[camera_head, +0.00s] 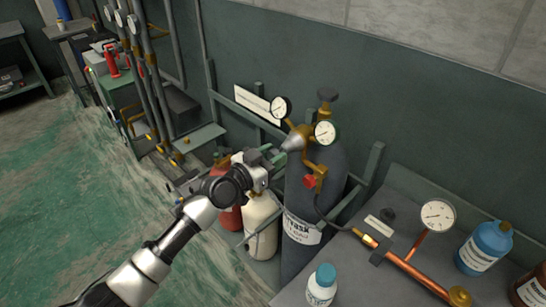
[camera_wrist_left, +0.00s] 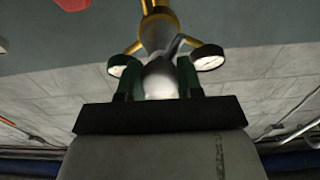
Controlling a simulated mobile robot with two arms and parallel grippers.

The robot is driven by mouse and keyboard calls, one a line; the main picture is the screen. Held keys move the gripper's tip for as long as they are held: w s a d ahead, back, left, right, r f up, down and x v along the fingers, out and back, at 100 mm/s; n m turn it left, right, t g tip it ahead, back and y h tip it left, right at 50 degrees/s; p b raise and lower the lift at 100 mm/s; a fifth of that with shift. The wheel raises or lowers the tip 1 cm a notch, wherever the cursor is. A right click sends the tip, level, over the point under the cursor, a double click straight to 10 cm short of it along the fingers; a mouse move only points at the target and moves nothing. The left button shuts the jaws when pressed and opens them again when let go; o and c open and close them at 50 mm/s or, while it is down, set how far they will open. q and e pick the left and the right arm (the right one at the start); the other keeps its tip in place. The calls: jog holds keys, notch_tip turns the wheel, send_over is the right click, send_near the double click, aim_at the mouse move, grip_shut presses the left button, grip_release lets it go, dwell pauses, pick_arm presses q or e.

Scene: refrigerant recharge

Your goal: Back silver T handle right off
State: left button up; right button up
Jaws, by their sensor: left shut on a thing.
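The silver T handle (camera_head: 293,143) sticks out toward the left from the brass regulator (camera_head: 304,133) on top of the dark grey cylinder (camera_head: 314,190). My left gripper (camera_head: 274,156) reaches it from the left and is shut on it. In the left wrist view the pale, blurred handle (camera_wrist_left: 160,82) sits between the two green fingers of my left gripper (camera_wrist_left: 160,88). The handle's crossbar is mostly hidden by the fingers. Two round gauges (camera_head: 281,107) (camera_head: 325,132) flank the regulator. My right gripper is not in view.
A red valve knob (camera_head: 310,181) and a dark hose hang below the regulator. A cream cylinder (camera_head: 261,225) and a red one (camera_head: 231,218) stand under my left arm. The bench (camera_head: 405,180) at right holds bottles and a copper pipe with a gauge (camera_head: 437,215).

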pick_arm(q)
jog(key=n, duration=0.3)
jog(key=shift+n+b, duration=0.3)
jog(key=shift+b, duration=0.05)
jog(key=n, duration=0.2)
jog(key=shift+n, duration=0.4)
jog(key=n, duration=0.5)
jog(key=n+p, duration=0.1)
jog(key=n, duration=0.2)
jog(key=n+p, duration=0.1)
jog(key=n, duration=0.2)
jog(key=shift+n, duration=0.4)
jog(key=n+p, duration=0.2)
jog(key=n, duration=0.2)
jog(key=shift+n+p, duration=0.5)
jog(key=shift+n, duration=0.9)
jog(key=shift+o, duration=0.2)
jog(key=shift+f, duration=0.1)
jog(key=o, duration=0.9)
